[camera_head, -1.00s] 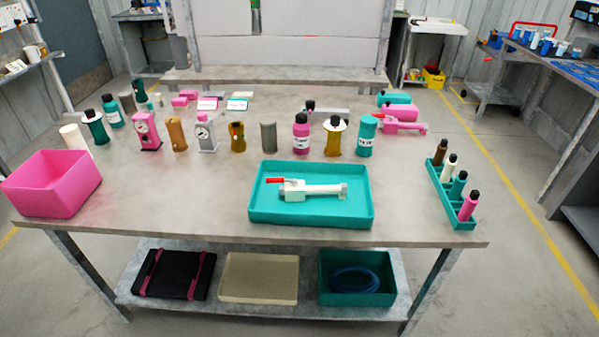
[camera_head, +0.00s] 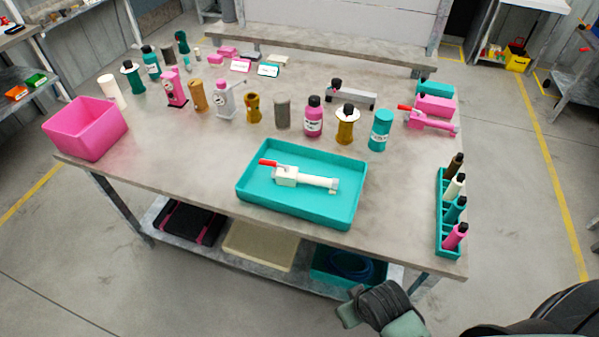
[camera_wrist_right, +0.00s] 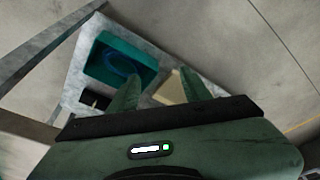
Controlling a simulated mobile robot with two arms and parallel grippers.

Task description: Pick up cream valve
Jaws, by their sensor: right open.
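A cream valve (camera_head: 305,179) with a red lever lies on its side in a teal tray (camera_head: 262,205) near the front edge of the table. My right gripper (camera_wrist_right: 160,92) is open and empty in the right wrist view, its two fingers apart above the lower shelf. In the head view my right gripper (camera_head: 378,310) shows at the bottom, in front of the table and apart from the valve. My left gripper is not in view.
A pink bin (camera_head: 90,127) stands at the table's left, and a teal rack (camera_head: 447,240) with several bottles at its right. A row of bottles and cylinders crosses behind the tray. A teal bin with a blue coil (camera_wrist_right: 104,68) sits on the lower shelf (camera_wrist_right: 73,85).

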